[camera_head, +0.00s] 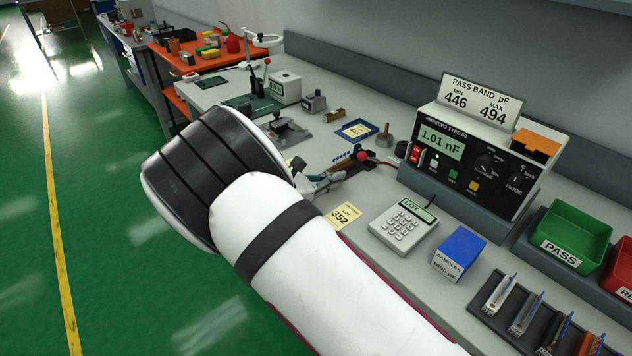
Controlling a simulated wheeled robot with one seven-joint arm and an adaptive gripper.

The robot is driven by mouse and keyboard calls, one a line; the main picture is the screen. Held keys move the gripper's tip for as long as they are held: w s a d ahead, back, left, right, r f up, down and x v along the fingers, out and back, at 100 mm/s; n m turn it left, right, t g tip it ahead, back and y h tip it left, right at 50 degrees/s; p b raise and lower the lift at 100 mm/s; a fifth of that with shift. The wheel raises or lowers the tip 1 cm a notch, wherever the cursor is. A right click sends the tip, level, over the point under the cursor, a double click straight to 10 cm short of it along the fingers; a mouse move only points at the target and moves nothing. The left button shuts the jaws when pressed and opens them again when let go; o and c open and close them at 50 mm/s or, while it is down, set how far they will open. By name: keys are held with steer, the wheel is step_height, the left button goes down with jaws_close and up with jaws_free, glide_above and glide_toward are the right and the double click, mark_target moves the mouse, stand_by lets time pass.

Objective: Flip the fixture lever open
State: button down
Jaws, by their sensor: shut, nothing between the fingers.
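The test fixture (383,164) is a small dark and brown block on the grey bench, left of the meter. A red ball knob (363,155), seemingly the lever's end, stands at the fixture. The rest of the lever is too small and too covered to tell its angle. My gripper (341,177) is shut and empty, low over the bench just left of the knob. Its fingertips overlap the fixture's near side in the picture. I cannot tell whether they touch the lever. My white arm hides the bench below and left of the gripper.
The meter (464,160) with its pass-band sign stands right of the fixture. In front are a lot keypad (403,228), a blue samples box (459,252) and a yellow lot card (342,215). A blue tray (356,131) and a brass-coloured weight (384,137) stand behind the fixture.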

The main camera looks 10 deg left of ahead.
steer(key=shift+w+d+r+p, duration=0.3)
steer(key=shift+w+d+r, duration=0.75)
steer(key=shift+d+r, duration=0.15)
steer(key=shift+d+r, duration=0.1)
steer(key=shift+r, duration=0.25)
steer(key=shift+w+d+r+g+y+p, duration=0.1)
steer(key=shift+w+r+g+y+p, duration=0.05)
steer(key=shift+r+g+y+p, duration=0.3)
steer(key=shift+w+d+r+g+y, duration=0.25)
steer(key=shift+w+r+g+y, duration=0.1)
steer(key=shift+r+g+y, duration=0.3)
steer(key=w+d+r+g+y+b, duration=0.5)
steer(key=w+d+g, duration=0.1)
steer(key=w+g, duration=0.1)
steer(key=shift+w+d+r+n+y+b, duration=0.15)
steer(key=shift+w+r+n+y+b, duration=0.25)
steer(key=shift+w, duration=0.2)
